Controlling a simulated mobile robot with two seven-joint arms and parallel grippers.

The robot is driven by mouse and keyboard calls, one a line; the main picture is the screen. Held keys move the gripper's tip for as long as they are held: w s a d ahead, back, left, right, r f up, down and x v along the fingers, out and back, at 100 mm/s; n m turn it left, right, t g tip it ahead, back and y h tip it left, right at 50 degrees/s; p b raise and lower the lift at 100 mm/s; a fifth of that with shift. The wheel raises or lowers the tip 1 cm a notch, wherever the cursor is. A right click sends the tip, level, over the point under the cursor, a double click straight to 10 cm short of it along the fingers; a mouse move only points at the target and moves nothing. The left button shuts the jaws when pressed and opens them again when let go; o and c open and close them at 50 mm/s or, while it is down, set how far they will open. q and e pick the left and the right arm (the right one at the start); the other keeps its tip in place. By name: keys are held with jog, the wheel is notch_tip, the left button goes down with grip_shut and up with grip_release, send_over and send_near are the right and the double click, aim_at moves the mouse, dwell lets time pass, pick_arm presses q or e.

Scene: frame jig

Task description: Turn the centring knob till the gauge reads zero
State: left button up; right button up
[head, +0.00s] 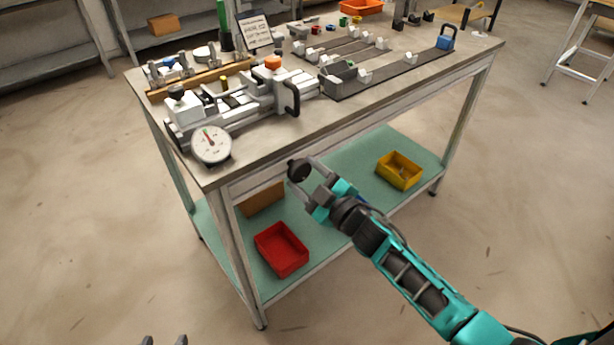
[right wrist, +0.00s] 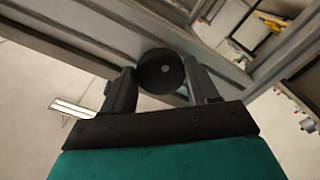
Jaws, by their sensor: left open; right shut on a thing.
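The round white dial gauge (head: 211,145) faces me at the near left end of the jig on the bench. Its needle points up and slightly left, close to a green mark; the exact reading is too small to tell. A black round knob (head: 298,170) shows by the bench's front edge. My right gripper (head: 305,179) is shut on it. In the right wrist view the knob (right wrist: 160,72) sits between the two fingers. My left gripper (head: 164,341) is open and empty at the bottom edge of the head view, with only its fingertips showing.
The bench top (head: 400,85) carries the clamp jig with a black handle (head: 292,97) and a dark rail fixture (head: 390,72). A red bin (head: 281,250) and a yellow bin (head: 399,170) stand on the lower shelf. The floor in front is clear.

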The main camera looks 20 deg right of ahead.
dwell(0.4)
jog(key=o, duration=1)
jog(key=shift+o, duration=0.2)
jog(key=v, duration=1.3)
jog(key=shift+p, duration=0.4)
jog(key=s+a+f+m+g+h+p, duration=0.2)
jog(key=s+a+f+m+g+h, duration=0.1)
jog(key=s+f+m+g, duration=0.3)
jog(key=s+f+m+h, duration=0.1)
jog(key=s+f+m, duration=0.1)
jog(key=s+m, duration=0.1)
jog(key=shift+s+a+f, duration=0.2)
jog(key=shift+s, duration=0.45)
